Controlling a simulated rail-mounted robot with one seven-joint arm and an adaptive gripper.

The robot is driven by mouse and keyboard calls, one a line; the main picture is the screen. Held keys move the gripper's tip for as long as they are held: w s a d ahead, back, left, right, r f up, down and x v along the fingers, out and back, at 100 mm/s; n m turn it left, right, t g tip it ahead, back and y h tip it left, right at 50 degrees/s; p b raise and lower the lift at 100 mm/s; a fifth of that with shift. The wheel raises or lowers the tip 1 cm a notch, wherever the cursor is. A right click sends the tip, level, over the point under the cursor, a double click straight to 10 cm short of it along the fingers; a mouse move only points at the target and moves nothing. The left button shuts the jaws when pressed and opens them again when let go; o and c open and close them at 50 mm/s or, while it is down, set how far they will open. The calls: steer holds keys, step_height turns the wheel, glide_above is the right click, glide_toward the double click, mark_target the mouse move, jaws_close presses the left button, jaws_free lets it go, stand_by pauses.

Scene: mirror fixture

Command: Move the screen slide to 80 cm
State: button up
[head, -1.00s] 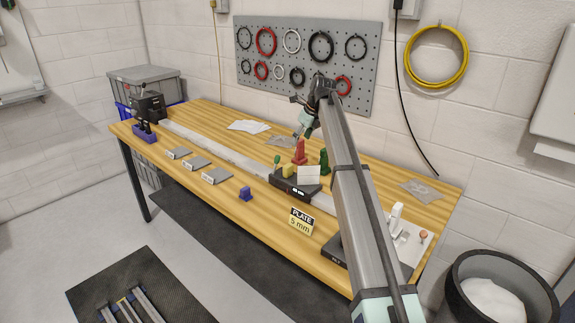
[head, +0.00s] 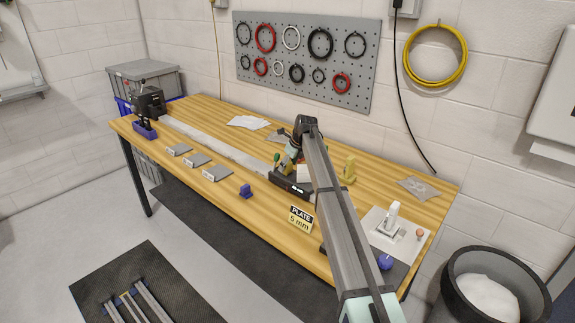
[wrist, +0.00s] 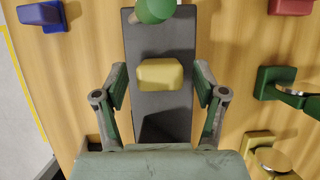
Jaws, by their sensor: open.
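The slide is a dark block (head: 291,188) with a small lit display, sitting on the long pale rail (head: 215,143) on the bench. In the wrist view its dark top (wrist: 160,35) carries a yellow grip block (wrist: 160,74) and a round green knob (wrist: 152,10). My gripper (wrist: 160,86) is open above the slide, one finger on each side of the yellow block, with gaps on both sides. In the head view my gripper (head: 288,160) is over the slide, and my arm hides the rail to its right. The display's number is too small to read.
A blue piece (head: 245,191) and several grey plates (head: 197,160) lie in front of the rail. A yellow piece (head: 348,170) stands behind my arm. A "PLATE 5 mm" sign (head: 300,219) is at the front edge. A black device (head: 150,102) stands at the rail's far left.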

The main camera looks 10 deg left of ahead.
steer(key=shift+w+a+f, duration=0.15)
steer(key=shift+a+f, duration=0.05)
steer(key=shift+f, duration=0.3)
jaws_close()
